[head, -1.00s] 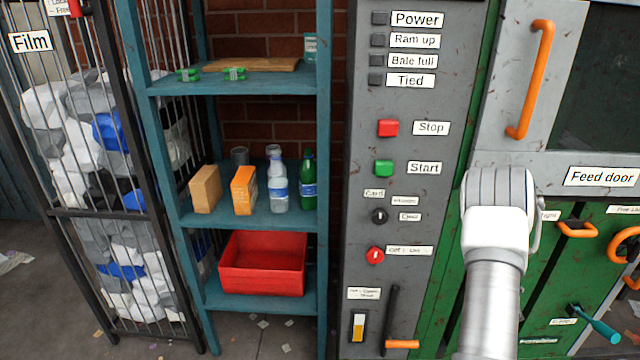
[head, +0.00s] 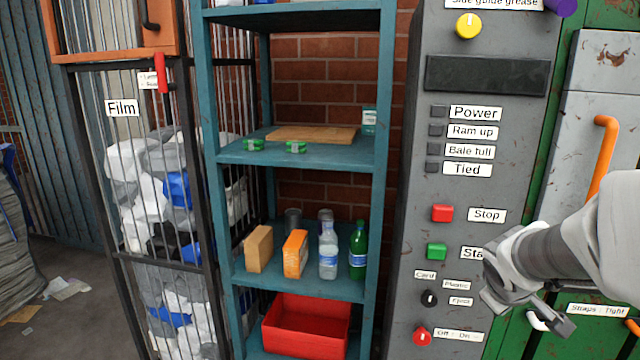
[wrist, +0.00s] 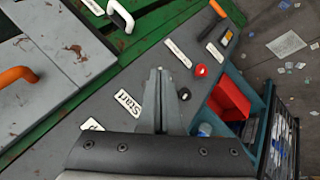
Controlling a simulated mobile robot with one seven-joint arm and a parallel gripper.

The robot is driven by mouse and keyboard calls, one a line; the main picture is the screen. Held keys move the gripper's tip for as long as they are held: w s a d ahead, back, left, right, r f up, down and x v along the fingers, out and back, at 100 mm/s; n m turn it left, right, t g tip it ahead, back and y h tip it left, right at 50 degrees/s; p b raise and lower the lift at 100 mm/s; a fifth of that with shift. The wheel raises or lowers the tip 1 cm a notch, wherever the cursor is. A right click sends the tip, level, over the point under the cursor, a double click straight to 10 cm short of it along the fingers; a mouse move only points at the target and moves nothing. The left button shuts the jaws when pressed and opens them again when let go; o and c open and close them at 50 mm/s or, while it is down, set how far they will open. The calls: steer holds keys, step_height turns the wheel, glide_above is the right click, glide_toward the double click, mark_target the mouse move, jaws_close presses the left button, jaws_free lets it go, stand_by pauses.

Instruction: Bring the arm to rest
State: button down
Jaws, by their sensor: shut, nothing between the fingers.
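My arm comes in from the right edge of the head view, in front of the grey control panel (head: 400,290). My gripper (head: 562,324) hangs at its end, low in front of the panel's right side, and hides part of the Start label. In the wrist view my gripper (wrist: 161,72) shows its two fingers side by side, shut and empty. The panel lies beyond them, with the Start label (wrist: 127,103) just left of the fingers.
A teal shelf (head: 290,150) left of the panel holds bottles, boxes and a red bin (head: 300,335). A wire cage (head: 110,230) labelled Film stands farther left. Orange handles (head: 603,150) stick out at the right. Floor shows at the lower left.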

steer(key=s+a+r+m+y+p, duration=0.1)
steer(key=s+a+r, duration=0.3)
steer(key=s+a, duration=0.4)
steer(key=s+a+r+m+y+p, duration=0.2)
steer(key=s+a+r+y, duration=0.2)
steer(key=s+a, duration=0.5)
steer(key=a, duration=0.2)
steer(key=shift+s+a+r+m, duration=0.15)
steer(key=shift+a+m, duration=0.25)
steer(key=shift+d, duration=0.15)
